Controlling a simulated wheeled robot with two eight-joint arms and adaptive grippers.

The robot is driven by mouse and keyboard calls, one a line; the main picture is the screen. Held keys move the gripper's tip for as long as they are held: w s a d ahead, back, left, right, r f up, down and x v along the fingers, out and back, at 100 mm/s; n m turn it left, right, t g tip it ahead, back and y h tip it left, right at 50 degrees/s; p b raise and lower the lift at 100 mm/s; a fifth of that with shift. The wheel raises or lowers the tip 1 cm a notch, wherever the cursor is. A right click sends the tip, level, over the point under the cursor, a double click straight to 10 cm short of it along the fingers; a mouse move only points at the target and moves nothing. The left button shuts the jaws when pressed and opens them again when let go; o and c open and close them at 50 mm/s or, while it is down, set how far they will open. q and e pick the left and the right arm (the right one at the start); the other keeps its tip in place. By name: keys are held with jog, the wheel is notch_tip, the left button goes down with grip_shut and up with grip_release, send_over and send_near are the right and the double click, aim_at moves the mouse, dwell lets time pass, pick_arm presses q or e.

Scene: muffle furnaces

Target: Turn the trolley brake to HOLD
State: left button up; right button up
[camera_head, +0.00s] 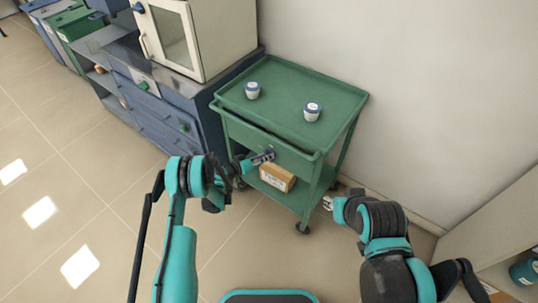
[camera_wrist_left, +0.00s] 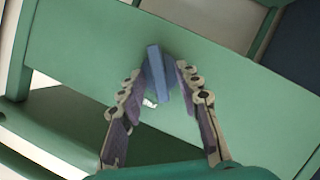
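The green trolley (camera_head: 290,88) stands against the wall. In the left wrist view a blue bar-shaped brake knob (camera_wrist_left: 157,72) sits on its green front panel (camera_wrist_left: 90,45), tilted slightly from vertical in the picture. A small white mark (camera_wrist_left: 150,102) shows beside the knob; I cannot read it. My left gripper (camera_head: 266,156) is at the trolley's front. In the left wrist view its fingers (camera_wrist_left: 160,82) are apart, one on each side of the knob; contact is not clear. My right gripper (camera_head: 328,203) hangs right of the trolley's lower corner, too small to judge its fingers.
A blue drawer cabinet (camera_head: 160,115) with a cream furnace (camera_head: 195,40) stands to the left. The floor at left is clear.

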pick_arm(q)
jog(key=shift+s+a+r, duration=0.1)
jog(key=shift+a, duration=0.05)
jog(key=shift+c, duration=0.3)
grip_shut()
jog(key=shift+n+h, duration=0.3)
jog(key=shift+n, duration=0.2)
jog(key=shift+o, duration=0.3)
grip_release()
jog(key=v, duration=0.7)
jog(key=shift+a, duration=0.15)
jog(key=shift+s, duration=0.1)
